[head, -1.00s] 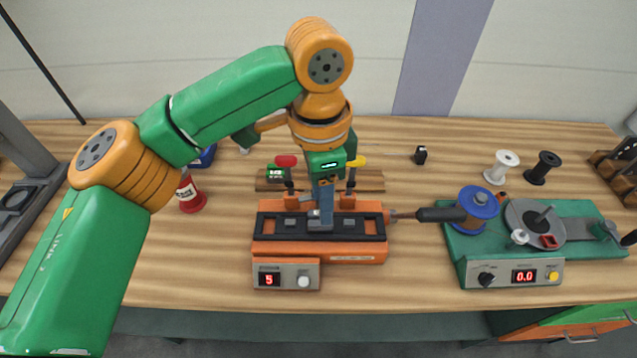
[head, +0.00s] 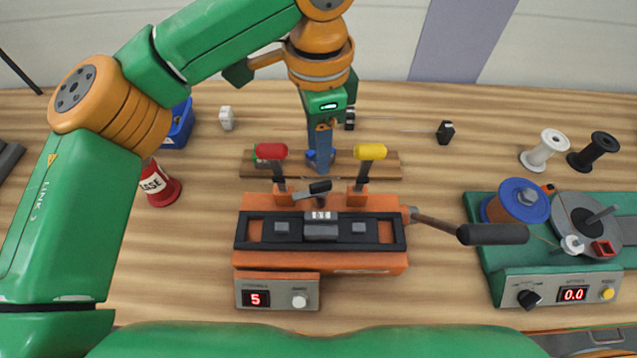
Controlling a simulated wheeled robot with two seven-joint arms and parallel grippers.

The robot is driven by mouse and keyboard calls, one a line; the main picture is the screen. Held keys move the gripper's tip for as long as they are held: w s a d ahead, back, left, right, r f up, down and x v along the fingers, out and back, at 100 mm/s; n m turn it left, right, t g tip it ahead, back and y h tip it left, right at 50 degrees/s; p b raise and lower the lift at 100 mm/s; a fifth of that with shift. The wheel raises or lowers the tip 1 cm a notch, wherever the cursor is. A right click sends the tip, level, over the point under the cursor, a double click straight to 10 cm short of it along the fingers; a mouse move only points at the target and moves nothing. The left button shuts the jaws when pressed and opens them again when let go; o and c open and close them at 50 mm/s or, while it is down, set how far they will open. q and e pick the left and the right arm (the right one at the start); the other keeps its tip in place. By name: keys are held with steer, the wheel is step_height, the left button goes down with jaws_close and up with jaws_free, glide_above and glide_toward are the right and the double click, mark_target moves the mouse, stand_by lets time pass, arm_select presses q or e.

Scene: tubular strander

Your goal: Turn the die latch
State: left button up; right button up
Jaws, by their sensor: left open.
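The orange stranding machine (head: 375,262) stands mid-table with a black top tray. At its centre is a block labelled DIE (head: 321,216). Just behind the label is the die latch (head: 309,192), a small grey lever with a black grip, lying roughly sideways with the grip to the right. My left gripper (head: 320,166) is open and points down behind the latch, over the wooden board, apart from the latch as far as I can see. Its fingers overlap in this view, so the gap is hidden. My right gripper is out of view.
A red-knobbed lever (head: 271,152) and a yellow-knobbed lever (head: 370,152) flank the latch. A black-handled crank (head: 490,234) sticks out right, towards the green winder (head: 520,258). The wooden board (head: 392,165) lies behind.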

mark_target(318, 184)
arm_select(q)
step_height(318, 184, down, 2)
steer(key=shift+s+b, duration=0.1)
steer(key=shift+b, duration=0.35)
step_height(318, 184, down, 7)
steer(key=shift+r+p, duration=0.1)
steer(key=shift+p, duration=0.3)
jaws_close()
